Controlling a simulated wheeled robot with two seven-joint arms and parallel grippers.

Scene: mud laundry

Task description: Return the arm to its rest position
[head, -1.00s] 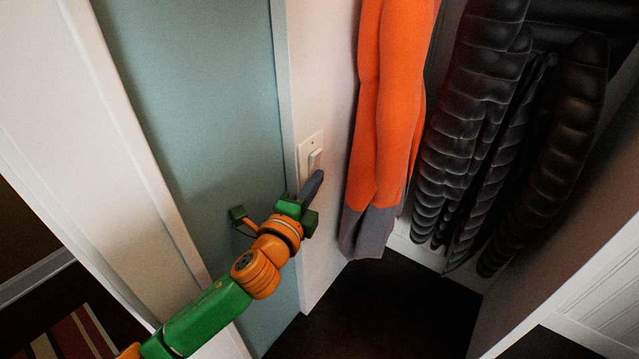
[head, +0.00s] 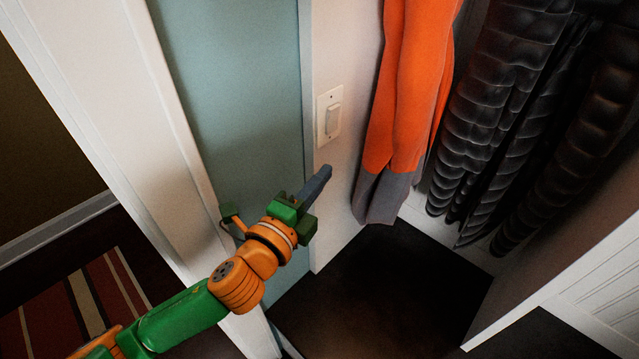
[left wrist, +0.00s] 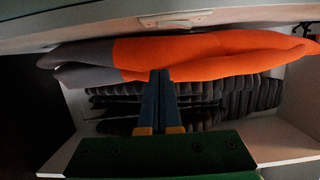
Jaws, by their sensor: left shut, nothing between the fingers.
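My left arm comes in from the lower left in the head view, with green and orange links. My left gripper (head: 318,184) has blue-grey fingers that are shut and hold nothing. It is in the air in front of the wall, just below the light switch (head: 332,117) and apart from it. In the left wrist view the closed fingers (left wrist: 160,100) point toward the hanging clothes, and the switch (left wrist: 178,19) shows at the top edge. My right gripper is not in view.
An orange and grey garment (head: 405,100) hangs just right of the switch. Dark puffy jackets (head: 500,110) hang further right. A pale blue-green panel (head: 230,80) and white trim stand left. A striped rug (head: 85,305) lies at lower left. The dark floor (head: 380,290) below is clear.

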